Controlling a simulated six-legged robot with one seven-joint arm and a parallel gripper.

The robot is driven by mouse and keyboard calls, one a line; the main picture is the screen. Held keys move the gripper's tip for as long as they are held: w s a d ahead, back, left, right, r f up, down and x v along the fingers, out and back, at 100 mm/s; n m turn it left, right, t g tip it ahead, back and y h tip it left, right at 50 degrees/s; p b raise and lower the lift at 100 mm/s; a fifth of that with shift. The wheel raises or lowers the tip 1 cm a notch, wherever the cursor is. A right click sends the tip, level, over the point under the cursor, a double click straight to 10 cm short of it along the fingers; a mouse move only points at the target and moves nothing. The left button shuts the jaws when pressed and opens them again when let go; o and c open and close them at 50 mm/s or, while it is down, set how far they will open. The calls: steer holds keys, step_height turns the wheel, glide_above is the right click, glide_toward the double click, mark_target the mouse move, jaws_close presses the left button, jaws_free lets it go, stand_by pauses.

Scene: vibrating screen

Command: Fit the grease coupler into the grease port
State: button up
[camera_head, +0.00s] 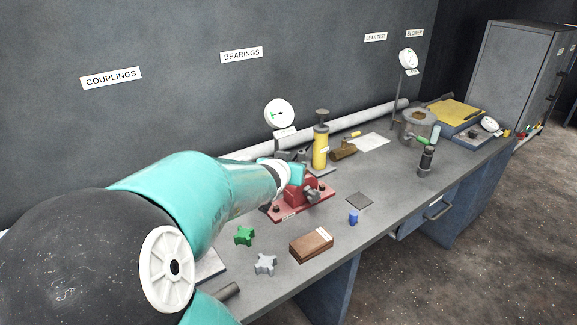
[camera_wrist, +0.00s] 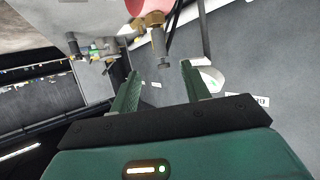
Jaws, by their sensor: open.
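My gripper (camera_wrist: 160,82) is open in the wrist view, with its two green fingers apart and nothing between their pads. Just beyond the fingertips, a grey metal cylinder (camera_wrist: 159,47) extends from a brass fitting (camera_wrist: 147,21) at the end of a red part (camera_wrist: 144,5). I cannot tell which of these is the grease coupler and which the grease port. In the head view, a red housing (camera_head: 304,193) stands on its red base plate, and my arm reaches to its top. The fingertips are hard to make out there.
A yellow cylinder (camera_head: 320,152) and a white dial gauge (camera_head: 279,113) stand behind the red housing. A brown block (camera_head: 311,246), a green knob (camera_head: 244,236), a grey star-shaped piece (camera_head: 265,264) and a blue piece (camera_head: 353,217) lie in front.

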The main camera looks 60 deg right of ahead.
steer(key=shift+v, duration=0.8)
